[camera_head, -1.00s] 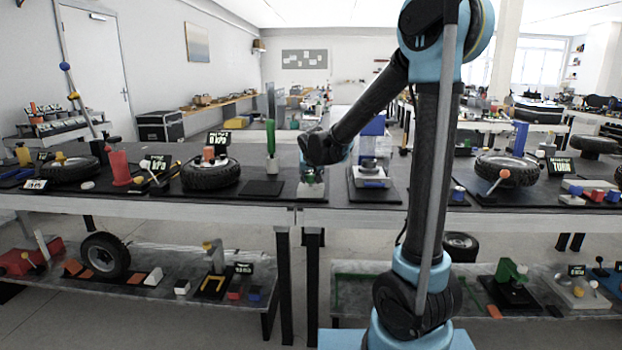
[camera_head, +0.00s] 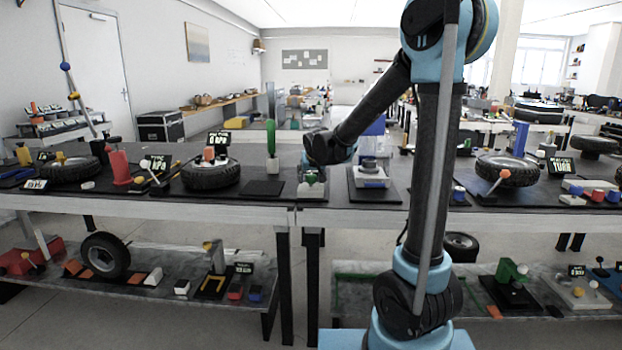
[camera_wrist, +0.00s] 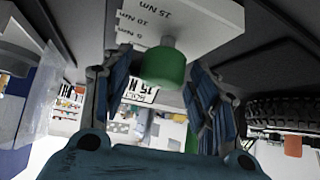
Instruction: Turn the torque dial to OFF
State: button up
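No OFF mark is readable. My gripper (camera_wrist: 160,105) is open, with one blue-grey finger on each side of the knob in the wrist view. I see gaps between the fingers and the knob; I cannot tell any contact. A small white plate with black characters (camera_wrist: 142,92) shows beyond the knob, seen upside down. In the head view the green dial (camera_head: 312,178) sits just below my gripper (camera_head: 314,168), partly covered.
A grey device on a black mat (camera_head: 372,176) stands close on the right. A black pad (camera_head: 262,188) and an upright green-handled tool (camera_head: 271,140) stand on the left. A tyre (camera_head: 209,174) lies farther left. The table's front edge (camera_head: 250,213) runs close by.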

jog(key=v, duration=1.1)
jog(key=shift+s+r, duration=0.25)
jog(key=shift+s, duration=0.05)
jog(key=shift+d, duration=0.1)
dwell(0.3)
jog(key=s+d+f+g+h, duration=0.15)
jog(key=s+d+f, duration=0.25)
jog(key=s+d, duration=0.5)
jog(key=s+d+f+g, duration=0.1)
jog(key=s+d+f, duration=0.3)
jog(key=s, duration=0.4)
jog(key=s+d+f+m+g, duration=0.1)
jog(key=s+d+f+g, duration=0.1)
jog(key=s+d+f, duration=0.3)
jog(key=s+d+f+g, duration=0.2)
jog(key=s+d+f, duration=0.2)
jog(key=s, duration=0.6)
jog(key=shift+s+d+f+m, duration=0.3)
jog(key=shift+s+f+m, duration=0.1)
jog(key=shift+f, duration=0.5)
